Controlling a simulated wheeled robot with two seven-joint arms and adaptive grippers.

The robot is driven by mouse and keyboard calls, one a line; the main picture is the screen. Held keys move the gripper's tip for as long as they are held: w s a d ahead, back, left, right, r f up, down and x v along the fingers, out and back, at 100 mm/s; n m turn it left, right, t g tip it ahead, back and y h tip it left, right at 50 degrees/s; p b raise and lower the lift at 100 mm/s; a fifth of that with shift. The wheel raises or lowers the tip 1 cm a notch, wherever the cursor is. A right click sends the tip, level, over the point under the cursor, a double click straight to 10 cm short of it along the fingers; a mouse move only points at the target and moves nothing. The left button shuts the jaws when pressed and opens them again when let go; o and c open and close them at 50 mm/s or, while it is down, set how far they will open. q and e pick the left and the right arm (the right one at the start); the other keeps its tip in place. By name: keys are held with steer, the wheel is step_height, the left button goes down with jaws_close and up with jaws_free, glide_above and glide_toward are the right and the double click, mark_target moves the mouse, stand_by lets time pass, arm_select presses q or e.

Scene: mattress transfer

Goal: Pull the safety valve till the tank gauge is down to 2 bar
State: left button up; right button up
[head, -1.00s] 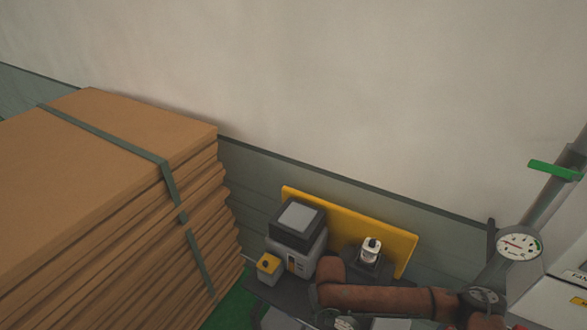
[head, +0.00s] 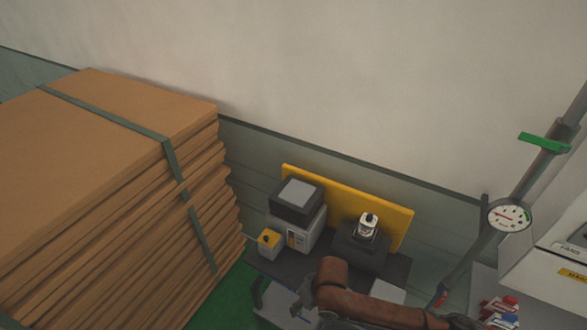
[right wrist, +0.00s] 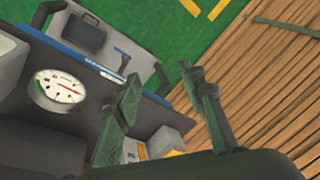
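A round white dial gauge (head: 510,215) with a red needle sits on the grey pipe at the right of the head view. A white gauge (right wrist: 60,90) with a red needle shows in the right wrist view, left of my fingers; I cannot tell which one is the tank gauge, and its numbers are too small to read. My right gripper (head: 306,300) is over the front of the dark bench in the head view. In the right wrist view its two fingers (right wrist: 168,98) are apart with nothing between them. I cannot pick out the safety valve. My left gripper is out of view.
A strapped stack of brown boards (head: 110,190) fills the left. The bench (head: 268,268) carries a grey machine (head: 298,215) and a dark block with a white-topped fitting (head: 368,226), before a yellow panel (head: 345,205). A green lever (head: 544,142) is on the pipe. Green floor (head: 232,298) is clear.

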steer(key=s+d+f+m+t+h, duration=0.1)
steer(key=s+d+f+m, duration=0.1)
steer(key=s+d, duration=0.65)
steer(key=s+d+f+m+t+h, duration=0.1)
steer(key=s+d+f+h, duration=0.15)
steer(key=d, duration=1.05)
steer(key=s+d+f+m+t+h, duration=0.1)
steer(key=s+d+m, duration=0.1)
steer(key=s+d, duration=0.65)
step_height(320, 180, down, 38)
steer(key=w+d+g+y+b, duration=0.1)
steer(key=w+b, duration=0.1)
steer(key=b, duration=0.7)
arm_select(q)
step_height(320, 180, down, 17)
steer(key=b, duration=0.8)
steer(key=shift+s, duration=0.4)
arm_select(e)
steer(key=s+f, duration=1)
steer(key=f, duration=0.3)
steer(key=s+f+n+g, duration=0.1)
steer(key=s+f, duration=0.9)
steer(key=f, duration=0.3)
steer(key=shift+s+f+g, duration=0.15)
steer(key=shift+f+g, duration=0.15)
steer(key=shift+f, duration=0.05)
